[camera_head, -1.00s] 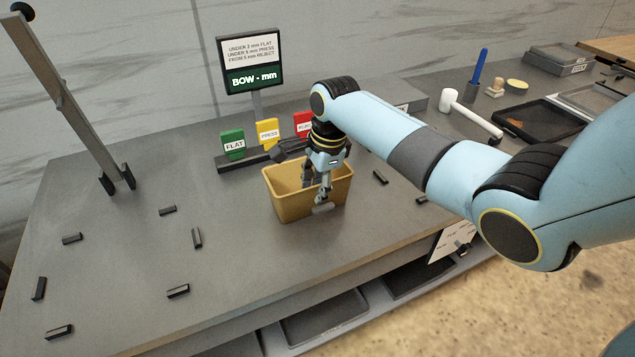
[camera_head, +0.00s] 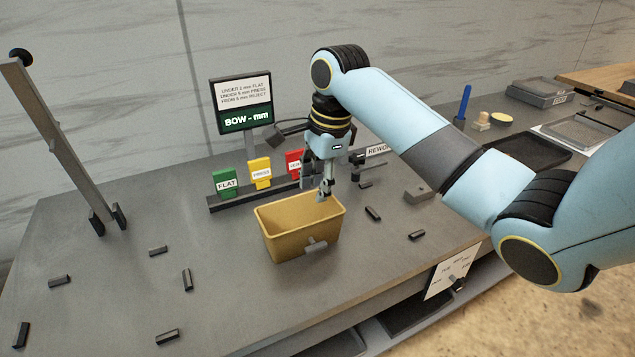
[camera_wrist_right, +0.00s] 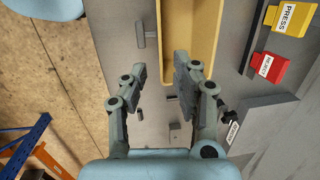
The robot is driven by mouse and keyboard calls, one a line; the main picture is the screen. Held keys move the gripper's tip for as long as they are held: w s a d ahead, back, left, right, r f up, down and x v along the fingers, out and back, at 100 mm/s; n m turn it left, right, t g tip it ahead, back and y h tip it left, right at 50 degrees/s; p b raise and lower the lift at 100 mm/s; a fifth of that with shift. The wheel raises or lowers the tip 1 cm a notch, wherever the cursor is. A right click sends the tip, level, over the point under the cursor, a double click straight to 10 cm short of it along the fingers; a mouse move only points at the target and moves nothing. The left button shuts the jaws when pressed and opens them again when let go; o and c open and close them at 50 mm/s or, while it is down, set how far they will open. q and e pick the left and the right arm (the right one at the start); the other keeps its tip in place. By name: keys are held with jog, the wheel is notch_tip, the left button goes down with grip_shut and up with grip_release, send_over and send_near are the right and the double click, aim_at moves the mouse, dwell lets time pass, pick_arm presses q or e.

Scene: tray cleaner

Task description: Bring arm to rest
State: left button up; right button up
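My right gripper (camera_head: 325,194) hangs fingers down above the back right rim of a yellow bin (camera_head: 277,240) in the head view. The bin's wall also shows at the top of the wrist view (camera_wrist_right: 206,25). A grey handle-like piece (camera_head: 316,245) sits at the bin's front side, clear of the fingers. My left gripper is in neither view.
Green (camera_head: 225,182), yellow (camera_head: 260,172) and red (camera_head: 294,163) labelled blocks stand behind the bin, below a sign (camera_head: 241,103). Small dark bars lie scattered on the grey table (camera_head: 110,285). A tall post (camera_head: 60,145) stands at left.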

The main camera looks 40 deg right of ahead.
dwell(0.3)
jog(key=s+a+n+t+h, duration=0.1)
jog(key=s+a+n, duration=0.3)
jog(key=s+n, duration=0.75)
jog(key=s+a+n+t, duration=0.1)
jog(key=s+a+n, duration=0.2)
jog(key=s+n, duration=0.85)
notch_tip(320, 180, down, 36)
jog(key=s+d+r+m+g+b, duration=0.1)
jog(key=s+d+m+b, duration=0.15)
jog(key=b, duration=0.85)
jog(key=s+f+b, duration=0.4)
jog(key=s+f, duration=0.5)
jog(key=f, duration=0.4)
jog(key=s+f+g+b, duration=0.1)
jog(key=s+f+b, duration=0.4)
jog(key=s+f, duration=0.5)
notch_tip(320, 180, down, 4)
jog(key=shift+s+d+f+g+b, duration=0.2)
jog(key=shift+d+g+b, duration=0.1)
jog(key=shift+d, duration=0.15)
